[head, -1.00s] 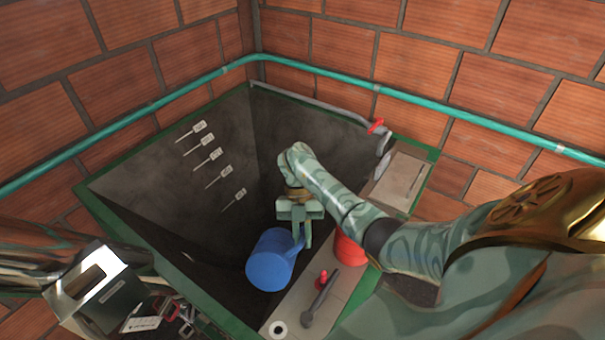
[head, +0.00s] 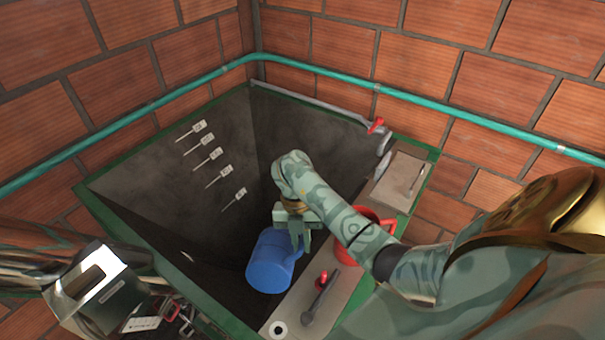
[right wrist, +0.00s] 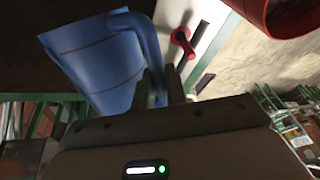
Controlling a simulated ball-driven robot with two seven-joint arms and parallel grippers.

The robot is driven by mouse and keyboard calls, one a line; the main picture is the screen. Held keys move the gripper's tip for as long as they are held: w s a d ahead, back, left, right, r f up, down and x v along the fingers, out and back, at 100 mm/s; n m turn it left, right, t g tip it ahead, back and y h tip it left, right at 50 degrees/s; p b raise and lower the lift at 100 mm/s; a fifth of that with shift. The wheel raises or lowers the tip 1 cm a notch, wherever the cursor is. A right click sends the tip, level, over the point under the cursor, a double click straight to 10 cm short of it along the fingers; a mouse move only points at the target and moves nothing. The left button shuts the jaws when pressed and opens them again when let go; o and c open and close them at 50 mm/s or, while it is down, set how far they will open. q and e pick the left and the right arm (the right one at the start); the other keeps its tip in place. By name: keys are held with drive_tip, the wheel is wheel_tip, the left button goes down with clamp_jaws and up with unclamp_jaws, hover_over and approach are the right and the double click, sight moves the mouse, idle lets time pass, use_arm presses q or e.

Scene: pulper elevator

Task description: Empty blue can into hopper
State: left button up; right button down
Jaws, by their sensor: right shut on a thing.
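The blue can (head: 268,264) hangs over the dark inside of the hopper (head: 175,170), near its right-hand ledge. It is tilted, and its inside does not show. My right gripper (head: 298,238) is shut on the can's handle. In the right wrist view the blue can (right wrist: 95,62) fills the upper left, its handle between the fingers (right wrist: 160,90). A shiny part of my left arm shows at the left edge of the head view; whether its gripper is open is unclear.
A red container (head: 372,232) stands on the right ledge (head: 345,290), partly behind my right arm. A small red-topped item (head: 321,279) and a dark lever-like tool (head: 317,298) are nearer. A teal pipe (head: 450,117) runs along the brick walls.

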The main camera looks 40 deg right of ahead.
sight(299, 251)
drive_tip(key=s+a+t+h, duration=0.1)
drive_tip(key=s+a+r+t+h, duration=0.1)
drive_tip(key=h, duration=0.1)
drive_tip(key=shift+s+a+r+t, duration=0.1)
drive_tip(key=shift+s+a+t, duration=0.15)
drive_tip(key=shift+a+t, duration=0.15)
drive_tip(key=m+t+h+b, duration=0.1)
drive_tip(key=t+h+b, duration=0.4)
drive_tip(key=b, duration=0.7)
drive_tip(key=t+h+b, duration=0.5)
drive_tip(key=h+b, duration=0.3)
drive_tip(key=b, duration=0.5)
drive_tip(key=shift+d+f+m+t, duration=0.1)
drive_tip(key=shift+f+m+t, duration=0.1)
drive_tip(key=shift+m+t, duration=0.15)
drive_tip(key=shift+w+r, duration=0.2)
drive_tip(key=shift+r, duration=0.1)
drive_tip(key=shift+d+r+h, duration=0.1)
drive_tip(key=shift+r+h, duration=0.15)
drive_tip(key=shift+h, duration=0.05)
drive_tip(key=shift+f, duration=0.1)
